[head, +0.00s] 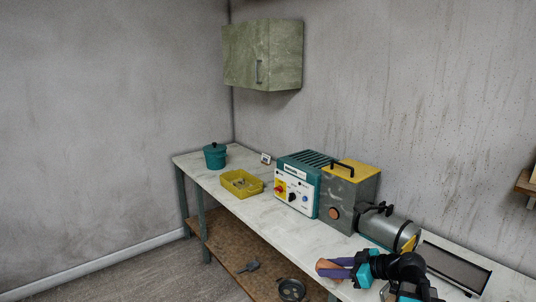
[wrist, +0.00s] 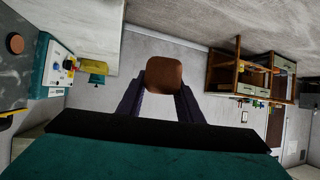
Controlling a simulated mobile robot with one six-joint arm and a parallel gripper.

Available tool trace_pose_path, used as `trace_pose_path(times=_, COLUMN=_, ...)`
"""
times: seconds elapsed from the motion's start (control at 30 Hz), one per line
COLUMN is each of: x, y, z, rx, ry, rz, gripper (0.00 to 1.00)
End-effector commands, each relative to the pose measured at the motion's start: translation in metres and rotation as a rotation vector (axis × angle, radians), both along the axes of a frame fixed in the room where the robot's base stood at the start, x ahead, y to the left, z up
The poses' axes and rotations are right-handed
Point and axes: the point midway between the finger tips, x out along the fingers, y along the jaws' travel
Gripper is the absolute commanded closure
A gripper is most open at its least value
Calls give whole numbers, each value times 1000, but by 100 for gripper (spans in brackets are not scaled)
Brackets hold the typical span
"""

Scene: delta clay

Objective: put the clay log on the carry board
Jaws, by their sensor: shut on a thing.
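The clay log (head: 334,272) is orange-brown and held between the purple fingers of my gripper (head: 340,267), in front of the machine's barrel at the bench's near edge. In the wrist view the rounded end of the clay log (wrist: 164,73) shows between the two dark purple fingers of my gripper (wrist: 161,95). My gripper is shut on it. I cannot make out the carry board for certain. A dark flat panel with a pale rim (head: 455,268) lies on the bench at the right, beyond my arm.
The pale bench (head: 245,206) carries a teal control box (head: 297,190), a grey machine with yellow top (head: 349,190) and a metal barrel (head: 388,229). A yellow tray (head: 241,185) and a teal pot (head: 214,156) stand at its far end. The front strip is clear there.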

Motion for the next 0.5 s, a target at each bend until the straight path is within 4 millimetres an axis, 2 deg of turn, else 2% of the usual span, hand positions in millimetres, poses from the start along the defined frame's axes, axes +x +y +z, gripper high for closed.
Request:
trace_pose_path(times=0.03, x=-2, y=10, z=0, rx=1, ry=-2, rz=5, gripper=99)
trace_pose_path(times=0.17, x=-4, y=28, z=-4, rx=3, ry=-1, rz=13, gripper=99)
trace_pose_path(times=0.5, x=-2, y=24, z=-40, rx=2, ry=-2, rz=10, gripper=99)
